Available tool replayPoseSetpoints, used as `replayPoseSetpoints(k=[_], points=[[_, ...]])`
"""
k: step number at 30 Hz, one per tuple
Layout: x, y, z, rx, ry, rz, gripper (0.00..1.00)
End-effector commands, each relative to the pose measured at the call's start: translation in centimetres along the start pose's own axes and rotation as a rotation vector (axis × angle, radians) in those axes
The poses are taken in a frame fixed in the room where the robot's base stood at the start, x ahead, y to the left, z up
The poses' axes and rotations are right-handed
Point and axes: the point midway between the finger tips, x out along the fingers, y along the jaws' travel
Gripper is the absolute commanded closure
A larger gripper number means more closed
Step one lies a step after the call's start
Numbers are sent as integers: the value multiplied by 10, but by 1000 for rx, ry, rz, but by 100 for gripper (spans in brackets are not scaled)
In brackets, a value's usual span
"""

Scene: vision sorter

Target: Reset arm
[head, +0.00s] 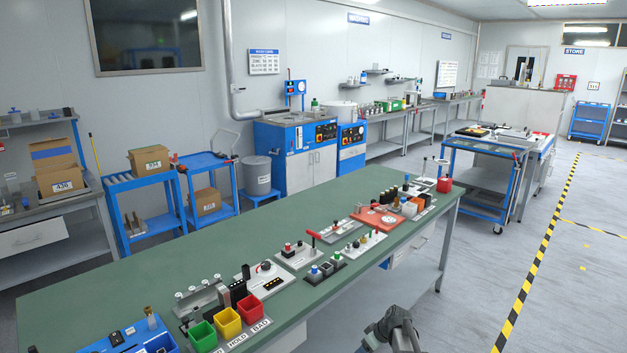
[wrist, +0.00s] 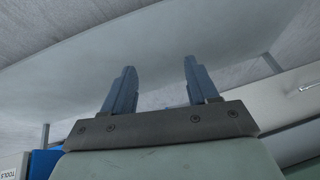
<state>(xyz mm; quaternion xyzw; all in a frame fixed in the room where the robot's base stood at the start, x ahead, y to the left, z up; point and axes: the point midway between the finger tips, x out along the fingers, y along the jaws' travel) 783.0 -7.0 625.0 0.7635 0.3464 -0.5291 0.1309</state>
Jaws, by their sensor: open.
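My gripper (wrist: 159,68) shows in the wrist view with its two blue-grey fingers standing well apart. It is open, and nothing is between the fingers. Behind the fingers is a broad pale grey surface. In the head view only a dark part of my arm (head: 390,328) shows at the bottom edge, in front of the bench's near side. The fingertips cannot be made out there. The long green bench (head: 130,270) lies to the left of and beyond the arm.
Green, yellow (head: 228,322) and red (head: 251,308) bins stand near the bench's front edge. Several fixtures and small parts line that edge, including a red plate (head: 377,219). A white drawer front (wrist: 292,95) shows at right in the wrist view.

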Motion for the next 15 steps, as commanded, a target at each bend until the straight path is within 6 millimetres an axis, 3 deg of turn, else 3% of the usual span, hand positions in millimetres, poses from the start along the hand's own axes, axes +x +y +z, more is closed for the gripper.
replayPoseSetpoints(k=[1, 6, 15], points=[[13, -17, 23, 36, -34, -14, 41], [49, -60, 89, 162, -151, -43, 41], [90, -140, 205, 373, -367, -59, 41]])
